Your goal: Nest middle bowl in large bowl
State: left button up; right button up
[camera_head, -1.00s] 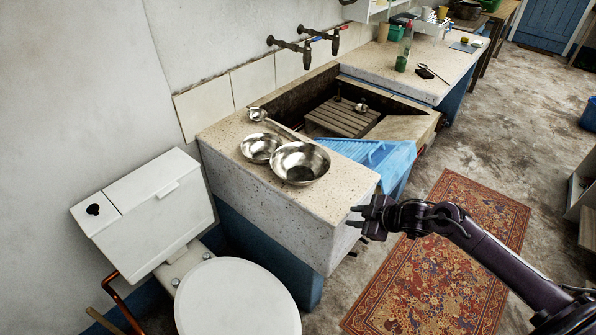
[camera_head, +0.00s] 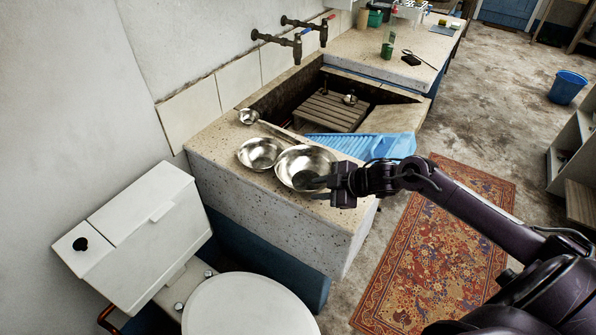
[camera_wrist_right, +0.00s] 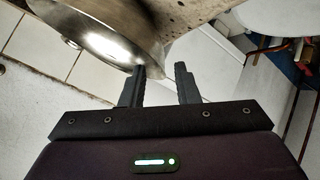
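The large steel bowl (camera_head: 298,165) sits upright on the stone ledge, near its front right part. The middle steel bowl (camera_head: 258,152) sits to its left on the ledge, close beside it. My right gripper (camera_head: 316,188) is at the right front of the large bowl and overlaps its rim in the head view. My left gripper is not in view.
A small steel ladle or cup (camera_head: 248,116) with a long handle lies behind the bowls. A blue ribbed washboard (camera_head: 365,146) leans behind the gripper at the trough (camera_head: 300,92). A white toilet (camera_head: 250,305) stands at the front left. Open floor and a rug (camera_head: 440,240) lie right.

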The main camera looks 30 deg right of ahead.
aim_at(303, 190)
jog(key=shift+w+a+f, duration=0.2)
jog(key=shift+w+f, duration=0.05)
jog(key=shift+w, duration=0.05)
jog(key=shift+w+a+f, duration=0.25)
jog(key=shift+w+f, duration=0.1)
jog(key=p+x, duration=0.1)
jog(key=x, duration=0.3)
jog(key=shift+r, duration=0.15)
jog(key=shift+w+a+f, duration=0.2)
jog(key=shift+f, duration=0.05)
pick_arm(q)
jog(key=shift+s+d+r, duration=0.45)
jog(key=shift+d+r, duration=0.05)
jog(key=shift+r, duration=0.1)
pick_arm(e)
grip_shut()
